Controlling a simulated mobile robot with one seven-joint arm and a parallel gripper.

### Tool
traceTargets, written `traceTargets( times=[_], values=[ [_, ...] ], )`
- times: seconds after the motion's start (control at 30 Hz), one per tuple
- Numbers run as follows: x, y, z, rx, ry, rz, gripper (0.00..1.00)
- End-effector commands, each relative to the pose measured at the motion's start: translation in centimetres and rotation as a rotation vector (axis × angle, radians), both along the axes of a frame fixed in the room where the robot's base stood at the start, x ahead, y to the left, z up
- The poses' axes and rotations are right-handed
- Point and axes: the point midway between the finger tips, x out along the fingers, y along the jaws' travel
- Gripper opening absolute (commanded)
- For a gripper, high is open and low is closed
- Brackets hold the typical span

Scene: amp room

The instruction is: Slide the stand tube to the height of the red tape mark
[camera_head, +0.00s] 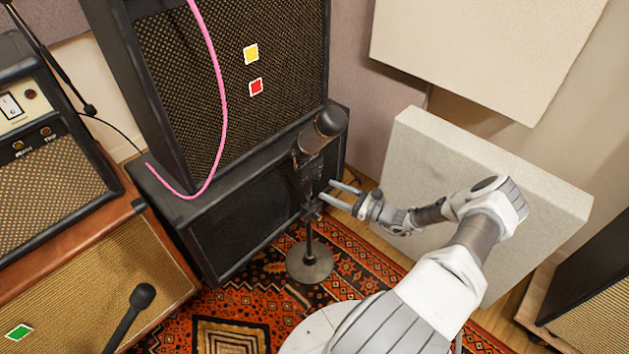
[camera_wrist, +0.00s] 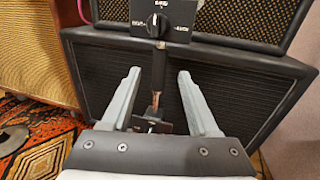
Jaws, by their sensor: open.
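The microphone stand is upright on a round grey base (camera_head: 310,262). A dark microphone (camera_head: 322,130) and a black box tops its tube (camera_head: 309,232). In the wrist view the tube (camera_wrist: 158,68) runs down from the black box with a knob (camera_wrist: 158,22), with a thinner coppery section and a dark clamp (camera_wrist: 152,124) below. My gripper (camera_head: 331,192) is open. In the wrist view its fingers (camera_wrist: 158,75) lie either side of the tube, with gaps. The red tape mark (camera_head: 256,87) is on the upper cabinet's grille, higher than my fingers in the picture.
A yellow mark (camera_head: 251,54) is above the red one, and a green mark (camera_head: 19,332) is lower left. Stacked black cabinets (camera_head: 240,215) stand close behind the stand. A pink cable (camera_head: 222,90) hangs at left. A pale panel (camera_head: 440,180) is behind my arm.

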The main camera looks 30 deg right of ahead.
Motion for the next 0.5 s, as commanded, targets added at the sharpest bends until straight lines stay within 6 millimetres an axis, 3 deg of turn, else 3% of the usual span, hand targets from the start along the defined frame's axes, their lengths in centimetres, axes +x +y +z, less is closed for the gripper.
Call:
traceTargets(
  times=[0.2,0.5],
  values=[
    [-3.3,-2.2,0.1,-0.001,-0.001,-0.001,0.6],
    [-4.6,-3.0,0.0,0.0,-0.001,0.001,0.6]
  ],
)
